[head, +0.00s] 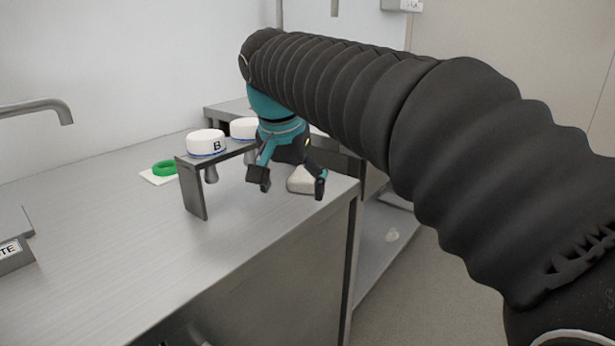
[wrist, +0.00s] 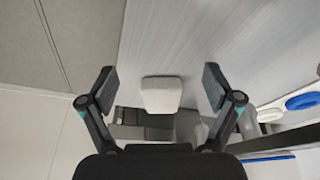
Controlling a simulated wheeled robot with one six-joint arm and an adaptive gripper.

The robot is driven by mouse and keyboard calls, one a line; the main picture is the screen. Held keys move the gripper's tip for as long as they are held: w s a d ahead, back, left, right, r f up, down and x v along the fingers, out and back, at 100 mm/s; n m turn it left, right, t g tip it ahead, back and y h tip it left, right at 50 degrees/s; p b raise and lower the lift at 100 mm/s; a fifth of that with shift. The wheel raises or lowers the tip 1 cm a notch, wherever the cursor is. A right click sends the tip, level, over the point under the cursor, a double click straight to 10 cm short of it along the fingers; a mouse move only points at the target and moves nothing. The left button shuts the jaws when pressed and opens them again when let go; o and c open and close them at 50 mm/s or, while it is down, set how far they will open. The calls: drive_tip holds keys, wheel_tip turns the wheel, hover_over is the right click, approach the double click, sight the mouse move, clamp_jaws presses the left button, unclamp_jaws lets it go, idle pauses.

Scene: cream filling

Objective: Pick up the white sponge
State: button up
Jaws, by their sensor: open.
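The white sponge (head: 300,181) lies on the steel counter near its right edge, partly hidden behind my gripper in the head view. In the wrist view the sponge (wrist: 161,95) is a pale block between and a little beyond the line of the fingers, touching neither.
A small metal stand (head: 190,184) left of my gripper carries white round containers, one marked B (head: 206,142). The counter (head: 130,240) has free room at the front. Its right edge is close to the sponge.

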sight(305, 173)
drive_tip(key=shift+w+d, duration=0.2)
drive_tip(key=shift+w, duration=0.5)
drive_tip(key=shift+w+d, duration=0.2)
drive_tip(key=shift+w, duration=0.45)
drive_tip(key=w, duration=0.1)
drive_tip(key=w+d, duration=0.1)
drive_tip(key=w, duration=0.3)
drive_tip(key=shift+w+d+f+p, duration=0.1)
drive_tip(key=shift+d+f+p, duration=0.1)
drive_tip(key=shift+f+p, duration=0.2)
drive_tip(key=shift+f, duration=0.2)
drive_tip(key=c, duration=1.2)
drive_tip(key=shift+r, duration=0.1)
drive_tip(key=shift+r, duration=0.6)
wheel_tip(305, 173, up, 3)
drive_tip(key=shift+w+f+p, duration=0.1)
drive_tip(key=shift+f+p, duration=0.05)
drive_tip(key=shift+p, duration=0.3)
drive_tip(key=s+d+r, duration=0.1)
drive_tip(key=d+r, duration=0.1)
drive_tip(key=d, duration=0.1)
drive_tip(key=s+d+r, duration=0.2)
drive_tip(key=d, duration=0.2)
drive_tip(key=s+d+r, duration=0.2)
drive_tip(key=d+r, duration=0.1)
drive_tip(key=shift+d, duration=0.35)
